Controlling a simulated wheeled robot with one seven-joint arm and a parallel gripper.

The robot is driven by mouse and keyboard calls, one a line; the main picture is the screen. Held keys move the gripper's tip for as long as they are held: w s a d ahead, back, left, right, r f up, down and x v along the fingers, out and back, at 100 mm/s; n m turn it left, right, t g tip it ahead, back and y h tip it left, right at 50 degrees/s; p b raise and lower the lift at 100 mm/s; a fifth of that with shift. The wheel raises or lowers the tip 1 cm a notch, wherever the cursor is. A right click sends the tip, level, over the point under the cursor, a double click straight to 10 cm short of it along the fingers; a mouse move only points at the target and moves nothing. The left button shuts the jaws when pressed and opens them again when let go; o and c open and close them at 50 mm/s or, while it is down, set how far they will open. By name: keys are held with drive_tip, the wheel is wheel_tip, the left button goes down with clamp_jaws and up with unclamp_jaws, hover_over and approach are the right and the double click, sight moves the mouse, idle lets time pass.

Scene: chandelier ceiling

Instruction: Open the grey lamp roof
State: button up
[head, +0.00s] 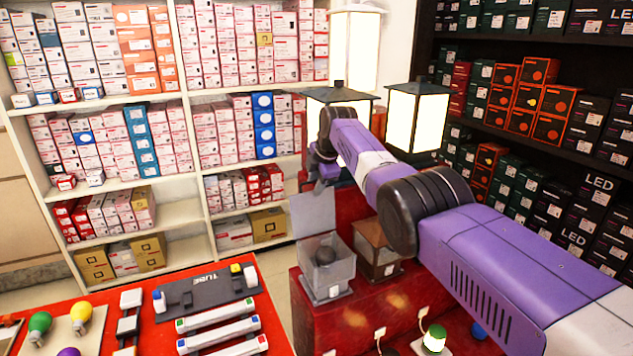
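The grey lamp (329,276) stands on the red stepped stand, a see-through box with a dark round bulb inside. Its grey roof (313,211) is a flat square panel, tilted up at the lamp's back edge, so the top of the box looks open. My purple arm reaches in from the lower right, and its end is just above and behind the roof. My gripper (322,178) is small, dark and partly hidden by the wrist. I cannot tell whether its fingers are open or touch the roof.
A brown lamp (377,250) stands right beside the grey one, under my arm. Lit lanterns (417,117) hang close behind my arm. A red table (95,340) with bulbs and tubes is at the lower left. Shelves of boxes (245,45) line the back.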

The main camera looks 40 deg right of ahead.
drive_tip(key=b+v, duration=0.2)
drive_tip(key=v, duration=0.5)
drive_tip(key=shift+s+r, duration=0.2)
drive_tip(key=shift+r, duration=0.1)
drive_tip(key=shift+w, duration=0.1)
idle(0.5)
